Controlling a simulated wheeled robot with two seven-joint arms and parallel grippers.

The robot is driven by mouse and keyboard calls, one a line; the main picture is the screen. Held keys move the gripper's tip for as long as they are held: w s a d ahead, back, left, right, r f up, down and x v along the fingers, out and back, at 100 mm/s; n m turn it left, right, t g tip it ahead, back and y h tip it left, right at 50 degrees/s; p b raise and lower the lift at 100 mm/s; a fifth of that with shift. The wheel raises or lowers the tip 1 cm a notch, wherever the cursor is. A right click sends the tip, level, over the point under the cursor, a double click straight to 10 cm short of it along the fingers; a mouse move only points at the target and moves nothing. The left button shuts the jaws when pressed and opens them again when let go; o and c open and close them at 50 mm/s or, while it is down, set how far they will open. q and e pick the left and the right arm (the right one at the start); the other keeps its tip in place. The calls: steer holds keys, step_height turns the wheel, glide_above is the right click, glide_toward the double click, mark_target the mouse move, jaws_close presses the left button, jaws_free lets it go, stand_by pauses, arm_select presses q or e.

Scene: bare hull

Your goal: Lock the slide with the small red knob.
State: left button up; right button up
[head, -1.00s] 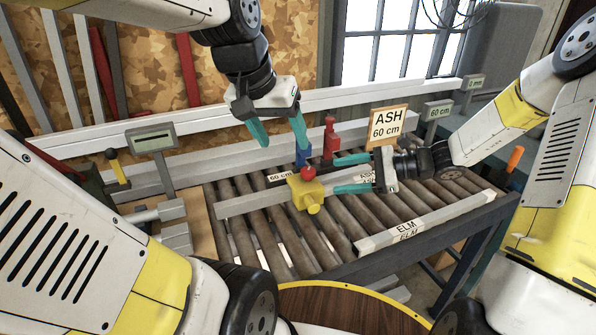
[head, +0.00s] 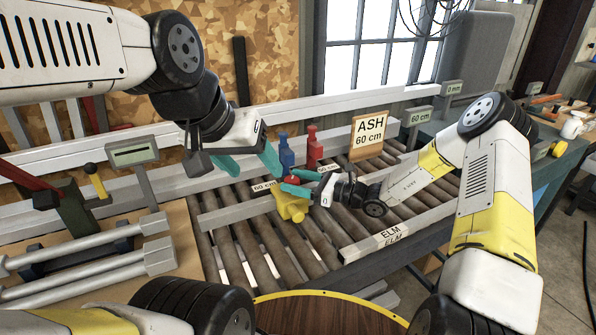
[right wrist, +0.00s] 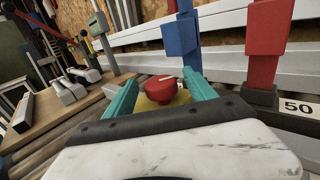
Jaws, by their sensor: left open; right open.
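The small red knob (head: 291,180) sits on top of the yellow slide block (head: 292,208), on a grey rail over the rollers. In the right wrist view the red knob (right wrist: 160,89) has a pale line on its top and stands between my teal fingertips. My right gripper (head: 297,182) is open, one finger on each side of the knob; I cannot tell whether they touch it. The yellow block (right wrist: 158,98) is mostly hidden below. My left gripper (head: 248,162) is open and empty, left of the blue post and above the rail.
A blue post (head: 287,152) and a red post (head: 313,148) stand just behind the knob. An ASH 60 cm sign (head: 368,134) stands to the right. An ELM bar (head: 390,234) edges the roller bed. A display gauge (head: 133,152) and metal rods (head: 90,262) are at left.

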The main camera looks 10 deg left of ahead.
steer(key=shift+w+a, duration=0.15)
steer(key=shift+a, duration=0.55)
steer(key=c, duration=1.4)
steer(key=shift+m+t, duration=0.4)
steer(key=shift+t, duration=0.2)
steer(key=m+t+h, duration=0.2)
steer(key=m+t, duration=0.1)
steer(key=t, duration=0.1)
steer(key=shift+t+h, duration=0.4)
steer(key=shift+m+t+h, duration=1.6)
steer(key=shift+m+t, duration=0.1)
steer(key=shift+h, duration=0.3)
